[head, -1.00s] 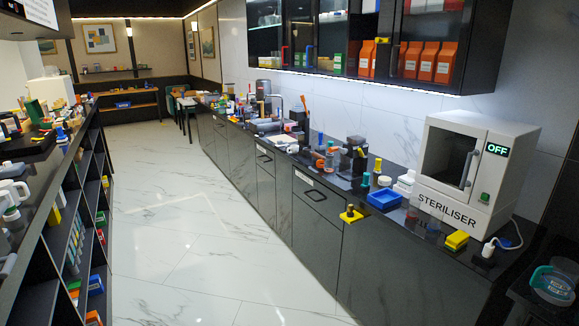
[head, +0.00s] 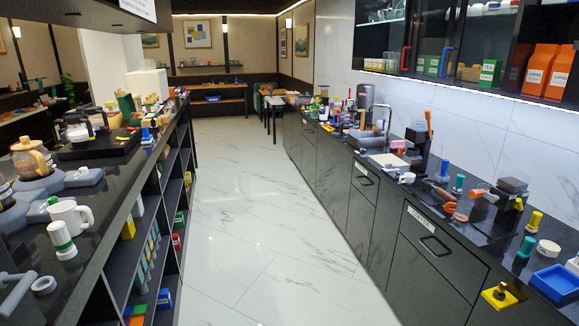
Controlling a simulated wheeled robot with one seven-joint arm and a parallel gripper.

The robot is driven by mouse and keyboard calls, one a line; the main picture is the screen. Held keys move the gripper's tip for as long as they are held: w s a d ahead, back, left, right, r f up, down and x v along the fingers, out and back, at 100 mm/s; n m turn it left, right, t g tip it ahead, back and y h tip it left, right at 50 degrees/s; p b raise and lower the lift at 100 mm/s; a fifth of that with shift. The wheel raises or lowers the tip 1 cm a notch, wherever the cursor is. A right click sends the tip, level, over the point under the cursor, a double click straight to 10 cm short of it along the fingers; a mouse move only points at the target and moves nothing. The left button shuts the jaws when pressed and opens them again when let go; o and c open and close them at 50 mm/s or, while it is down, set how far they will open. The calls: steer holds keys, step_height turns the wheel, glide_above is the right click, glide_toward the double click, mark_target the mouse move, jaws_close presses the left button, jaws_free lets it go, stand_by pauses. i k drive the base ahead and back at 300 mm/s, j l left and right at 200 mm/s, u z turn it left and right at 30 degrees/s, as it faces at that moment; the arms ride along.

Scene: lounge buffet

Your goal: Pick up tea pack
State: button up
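A green pack (head: 491,72) with a white label stands in the wall cabinet at the upper right; its label seems to read "TEA". Further left in the same cabinet are smaller green packs (head: 432,65) with pale labels too small to read. More small green items (head: 180,218) sit on the lower shelves of the left counter, and I cannot tell what they are. My gripper is not in view.
Orange packs (head: 540,68) stand right of the green pack. The wall cabinet hangs above the cluttered right counter, with a blue tray (head: 556,283) near its front edge. The left counter (head: 105,215) is also crowded. The tiled aisle (head: 262,215) between them is clear.

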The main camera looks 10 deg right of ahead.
mark_target(490, 77)
steer(key=i+z, duration=0.1)
steer(key=i, duration=1.05)
steer(key=i+j, duration=0.2)
steer(key=i, duration=0.9)
steer(key=i+l+z, duration=0.05)
